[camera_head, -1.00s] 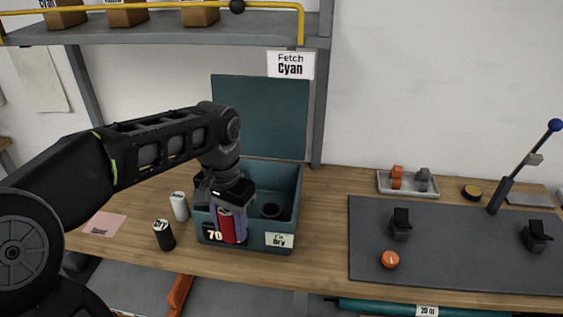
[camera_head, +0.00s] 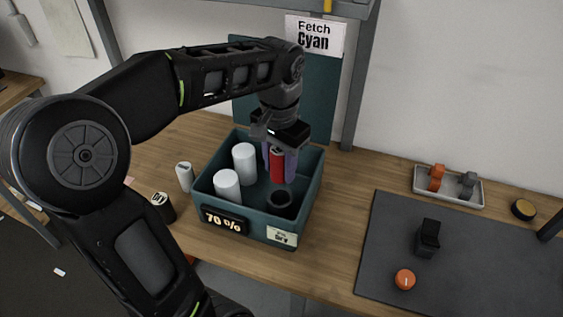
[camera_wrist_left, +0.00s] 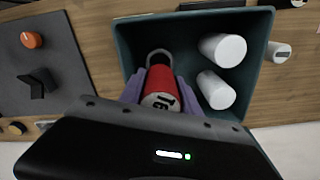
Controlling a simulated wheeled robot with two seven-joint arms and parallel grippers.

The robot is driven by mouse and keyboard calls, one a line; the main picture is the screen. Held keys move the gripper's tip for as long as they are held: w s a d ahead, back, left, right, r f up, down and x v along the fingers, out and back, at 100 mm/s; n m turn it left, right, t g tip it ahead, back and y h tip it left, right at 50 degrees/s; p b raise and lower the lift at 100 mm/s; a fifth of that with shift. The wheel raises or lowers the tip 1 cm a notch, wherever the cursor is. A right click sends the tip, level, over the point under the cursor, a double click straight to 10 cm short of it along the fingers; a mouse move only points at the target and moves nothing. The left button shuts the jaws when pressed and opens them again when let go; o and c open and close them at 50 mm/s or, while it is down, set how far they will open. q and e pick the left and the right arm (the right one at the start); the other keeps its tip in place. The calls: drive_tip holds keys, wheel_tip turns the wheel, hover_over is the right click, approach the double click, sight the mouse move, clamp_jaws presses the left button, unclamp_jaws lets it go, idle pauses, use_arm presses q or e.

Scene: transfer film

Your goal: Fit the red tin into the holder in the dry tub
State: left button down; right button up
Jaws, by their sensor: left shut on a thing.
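The red tin (camera_head: 278,166) is upright between the purple fingers of my left gripper (camera_head: 281,165), which is shut on it. It hangs inside the walls of the teal dry tub (camera_head: 209,187), toward the right. The black ring-shaped holder (camera_head: 280,198) stands in the tub's front right part, in front of and below the tin. In the left wrist view the tin (camera_wrist_left: 160,85) shows its marked end, and the holder (camera_wrist_left: 159,56) lies just beyond it, partly hidden. Whether the tin touches the holder cannot be told. My right gripper is not in view.
Two white cylinders (camera_head: 244,163) (camera_head: 228,186) stand in the tub's left part. A white can (camera_head: 184,177) and a black tin (camera_head: 163,207) stand outside at left. A dark mat (camera_head: 385,250) and a grey tray (camera_head: 447,186) lie at right. The tub's lid stands open behind.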

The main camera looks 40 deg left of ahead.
sight(280, 189)
use_arm(q)
drive_tip(key=shift+f+b, duration=1.5)
drive_tip(key=shift+f, duration=0.4)
drive_tip(key=shift+f+b, duration=0.7)
drive_tip(key=shift+f, duration=0.3)
drive_tip(key=shift+f+b, duration=0.85)
drive_tip(key=shift+f, duration=0.35)
drive_tip(key=c, duration=0.8)
unclamp_jaws()
